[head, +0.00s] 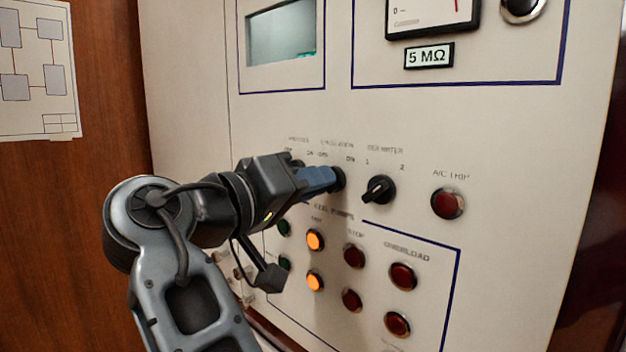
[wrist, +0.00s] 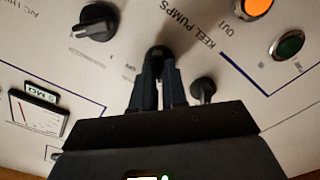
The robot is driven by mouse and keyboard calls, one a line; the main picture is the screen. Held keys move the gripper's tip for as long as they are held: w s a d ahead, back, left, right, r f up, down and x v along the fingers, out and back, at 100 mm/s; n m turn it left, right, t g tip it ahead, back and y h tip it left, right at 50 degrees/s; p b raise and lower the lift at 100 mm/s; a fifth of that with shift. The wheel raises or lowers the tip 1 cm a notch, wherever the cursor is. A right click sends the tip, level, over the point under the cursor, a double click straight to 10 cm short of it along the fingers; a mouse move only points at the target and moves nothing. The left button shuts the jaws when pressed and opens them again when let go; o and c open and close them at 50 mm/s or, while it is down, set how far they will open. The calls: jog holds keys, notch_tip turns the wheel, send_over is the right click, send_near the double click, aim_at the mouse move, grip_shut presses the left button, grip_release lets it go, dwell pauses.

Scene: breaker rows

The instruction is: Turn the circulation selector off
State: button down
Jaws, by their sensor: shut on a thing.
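The circulation selector (head: 339,179) is a black rotary knob on the cream panel, under a small label with OFF and ON marks. My gripper (head: 330,180) reaches it from the left, with its blue-grey fingers closed on the knob. In the wrist view the selector (wrist: 160,53) sits between my two fingertips (wrist: 159,68). Most of the knob is hidden by the fingers, so I cannot tell which mark it points to.
A black meter selector (head: 378,190) is close on the right, with a red A/C trip button (head: 447,203) beyond it. Another black knob (wrist: 203,90) is close beside my fingers in the wrist view. Lit orange buttons (head: 315,240) and red buttons (head: 354,256) lie below.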

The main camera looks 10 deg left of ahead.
jog(key=c, duration=1.2)
grip_release()
jog(key=shift+o, duration=0.2)
jog(key=shift+a, duration=0.1)
jog(key=b+v, duration=0.2)
jog(key=v, duration=0.5)
jog(key=shift+s+a, duration=0.2)
jog(key=shift+s, duration=0.1)
